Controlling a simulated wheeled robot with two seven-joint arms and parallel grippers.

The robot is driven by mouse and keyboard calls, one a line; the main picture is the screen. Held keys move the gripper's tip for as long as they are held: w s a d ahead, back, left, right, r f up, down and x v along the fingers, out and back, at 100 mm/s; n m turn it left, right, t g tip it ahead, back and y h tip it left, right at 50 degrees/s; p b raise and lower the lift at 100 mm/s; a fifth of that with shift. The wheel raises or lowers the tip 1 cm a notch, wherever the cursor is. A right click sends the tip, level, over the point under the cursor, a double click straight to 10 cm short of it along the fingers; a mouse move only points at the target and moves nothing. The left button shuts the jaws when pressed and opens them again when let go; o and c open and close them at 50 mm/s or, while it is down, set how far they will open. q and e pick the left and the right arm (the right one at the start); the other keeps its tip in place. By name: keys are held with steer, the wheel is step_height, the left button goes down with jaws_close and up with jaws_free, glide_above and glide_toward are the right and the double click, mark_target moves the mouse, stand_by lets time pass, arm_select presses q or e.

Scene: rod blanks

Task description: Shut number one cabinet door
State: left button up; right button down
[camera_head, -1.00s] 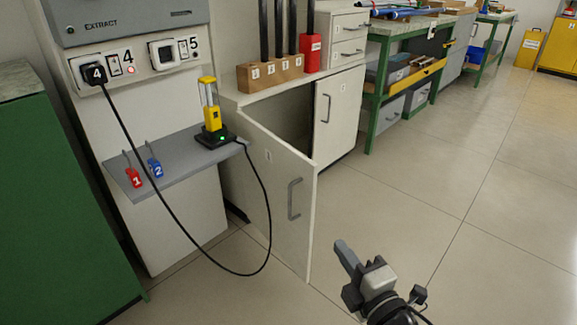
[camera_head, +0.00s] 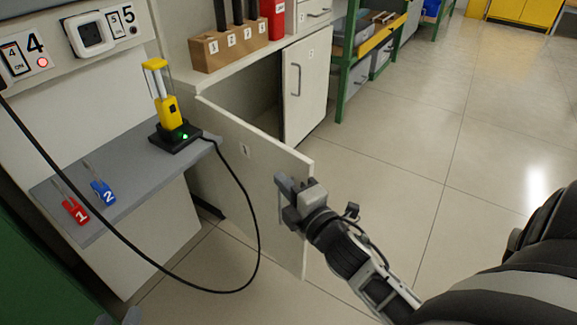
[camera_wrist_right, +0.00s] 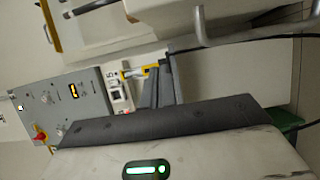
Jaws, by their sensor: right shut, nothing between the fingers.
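The number one cabinet door (camera_head: 262,185) is a pale panel with a small number label, standing swung out wide from the cabinet. The dark opening (camera_head: 258,95) shows behind it. My right gripper (camera_head: 284,187) is shut and empty in front of the door's outer face, near its free edge. It hides most of the door's handle; a grey handle (camera_wrist_right: 245,37) shows at upper right in the right wrist view, apart from the fingers (camera_wrist_right: 158,88). Whether the gripper touches the door I cannot tell. A grey tip of my left gripper (camera_head: 131,316) barely shows at the bottom left.
A black cable (camera_head: 258,235) hangs in a loop left of the door, below a grey shelf (camera_head: 130,180) with a yellow device (camera_head: 168,110) and red and blue tags. The second cabinet door (camera_head: 305,85) is shut. Open floor (camera_head: 400,200) lies right.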

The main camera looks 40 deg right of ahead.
mark_target(289, 165)
steer(key=w+d, duration=0.1)
steer(key=w+d+b, duration=0.1)
steer(key=w+d, duration=0.1)
steer(key=shift+w+f, duration=0.1)
steer(key=shift+w, duration=0.2)
steer(key=shift+w+d, duration=0.15)
steer(key=shift+d, duration=0.35)
